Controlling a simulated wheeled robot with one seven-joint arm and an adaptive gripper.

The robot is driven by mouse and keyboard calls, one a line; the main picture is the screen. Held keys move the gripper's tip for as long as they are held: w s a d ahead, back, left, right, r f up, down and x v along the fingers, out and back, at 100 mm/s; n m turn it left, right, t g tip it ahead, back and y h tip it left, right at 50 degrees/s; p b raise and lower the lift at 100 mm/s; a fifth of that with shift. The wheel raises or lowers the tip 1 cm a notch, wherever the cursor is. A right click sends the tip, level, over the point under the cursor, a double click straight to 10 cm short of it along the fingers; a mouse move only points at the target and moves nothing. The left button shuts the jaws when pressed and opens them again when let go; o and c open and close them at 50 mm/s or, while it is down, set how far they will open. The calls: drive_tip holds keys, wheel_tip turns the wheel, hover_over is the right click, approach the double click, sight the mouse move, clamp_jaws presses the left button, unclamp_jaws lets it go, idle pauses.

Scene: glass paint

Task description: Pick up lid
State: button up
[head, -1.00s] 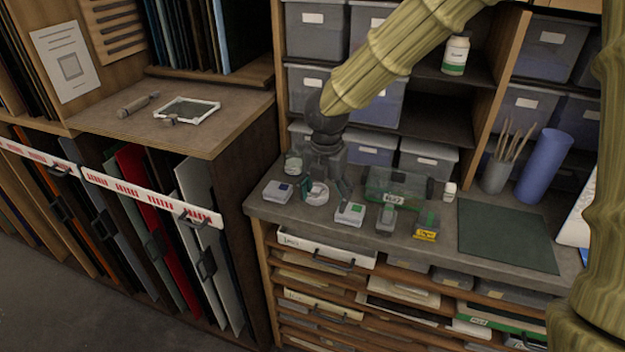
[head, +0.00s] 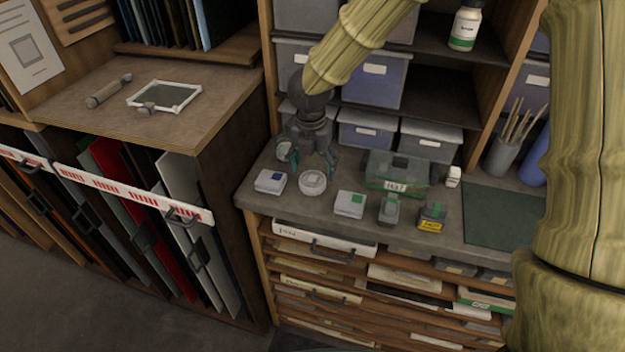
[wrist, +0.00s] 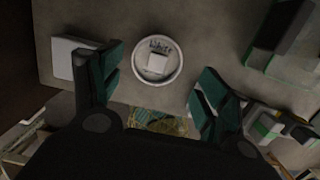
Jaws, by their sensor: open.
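A round white lid-like piece with the word "White" and a small square knob (wrist: 158,64) shows between and beyond my fingers in the wrist view. In the head view it is the round white item (head: 312,183) on the counter, in the row of small boxes. I cannot tell whether a jar is under it. My gripper (head: 308,163) is open and empty, pointing down just behind and above it. In the wrist view my gripper (wrist: 157,76) has its green-padded fingers spread to either side, apart from the white rim.
A clear green case (head: 396,176) is behind to the right. The counter's front edge is close. A dark green mat (head: 503,216) lies farther right.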

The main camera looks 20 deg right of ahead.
sight(313, 178)
drive_tip(key=shift+s+f+p, duration=0.1)
drive_tip(key=shift+f+p, duration=0.2)
drive_tip(key=shift+f, duration=0.05)
drive_tip(key=f, duration=0.1)
drive_tip(key=f+p, duration=0.1)
drive_tip(key=f, duration=0.1)
drive_tip(key=shift+w, duration=0.4)
drive_tip(key=shift+f, duration=0.7)
drive_tip(key=shift+c, duration=0.4)
drive_tip(key=c, duration=0.6)
